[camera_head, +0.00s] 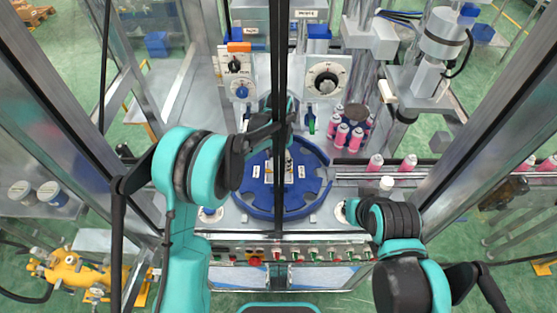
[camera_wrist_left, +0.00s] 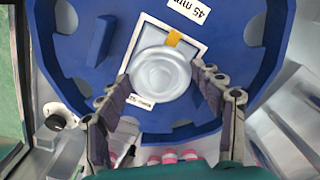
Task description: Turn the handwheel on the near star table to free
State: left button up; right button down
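The near star table is a blue notched disc (camera_head: 255,205) in the middle of the head view; it fills much of the left wrist view (camera_wrist_left: 70,50). At its middle, a silver round handwheel (camera_wrist_left: 158,75) sits on a white square plate with a yellow mark (camera_wrist_left: 174,38). My left gripper (camera_wrist_left: 160,73) is open, with its fingers spread on either side of the wheel; I cannot tell whether they touch it. In the head view the left gripper (camera_head: 290,122) is above the disc's far side. My right gripper (camera_head: 348,212) is mostly hidden beside the disc's right edge.
A "45 mm" label (camera_wrist_left: 188,11) lies on the disc. Several pink cans (camera_head: 342,135) stand behind right, and more stand along a rail (camera_head: 375,162). Dial boxes (camera_head: 325,78) stand behind the disc. A button panel (camera_head: 310,254) runs in front. Metal frame posts flank the cell.

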pick_arm(q)
jog(key=c, duration=0.4)
jog(key=shift+n, duration=0.3)
jog(key=n+b, duration=0.2)
jog(key=n, duration=0.1)
jog(key=n+b, duration=0.1)
jog(key=n, duration=0.4)
jog(key=shift+s+n, duration=0.1)
jog(key=shift+n, duration=0.2)
jog(key=o, duration=1.1)
